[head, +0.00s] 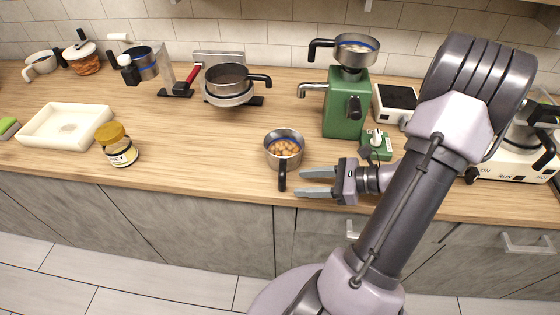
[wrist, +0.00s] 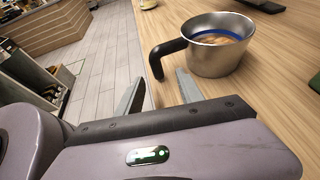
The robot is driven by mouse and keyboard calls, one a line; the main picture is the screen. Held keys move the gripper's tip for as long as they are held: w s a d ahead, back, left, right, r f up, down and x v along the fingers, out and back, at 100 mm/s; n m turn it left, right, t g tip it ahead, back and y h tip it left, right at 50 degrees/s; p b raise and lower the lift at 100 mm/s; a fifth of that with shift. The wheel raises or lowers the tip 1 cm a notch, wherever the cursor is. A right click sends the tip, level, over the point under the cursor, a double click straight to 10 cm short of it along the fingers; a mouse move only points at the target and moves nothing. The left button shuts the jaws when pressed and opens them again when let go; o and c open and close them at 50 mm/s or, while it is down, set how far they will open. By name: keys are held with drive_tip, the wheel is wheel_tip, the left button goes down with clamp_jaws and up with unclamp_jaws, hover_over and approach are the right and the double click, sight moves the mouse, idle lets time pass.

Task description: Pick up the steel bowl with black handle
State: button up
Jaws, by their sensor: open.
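A steel bowl with a black handle (head: 285,142) stands near the counter's front edge, with brown pieces inside. Its handle points to the front edge. In the wrist view the bowl (wrist: 217,60) has a blue band inside, and its handle hangs down on the left side. My gripper (head: 302,182) is open and empty, just right of the handle. In the wrist view the handle shows ahead, roughly between the two fingertips, with no clear contact. Similar black-handled steel vessels sit on a green machine (head: 345,100), on a stand (head: 228,82) and at the back left (head: 143,62).
A honey jar (head: 120,152) and a white tray (head: 68,127) stand on the left. A small green box (head: 380,148) is right of the bowl, near my arm. The counter (head: 205,150) between jar and bowl is clear.

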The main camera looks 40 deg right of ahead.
sight(282, 184)
drive_tip(key=b+x, duration=0.1)
drive_tip(key=x, duration=0.2)
drive_tip(key=b+x, duration=0.1)
drive_tip(key=x, duration=0.3)
drive_tip(key=shift+a+r+b, duration=0.15)
drive_tip(key=shift+a+b, duration=0.2)
drive_tip(key=shift+b, duration=0.05)
clamp_jaws()
idle(0.8)
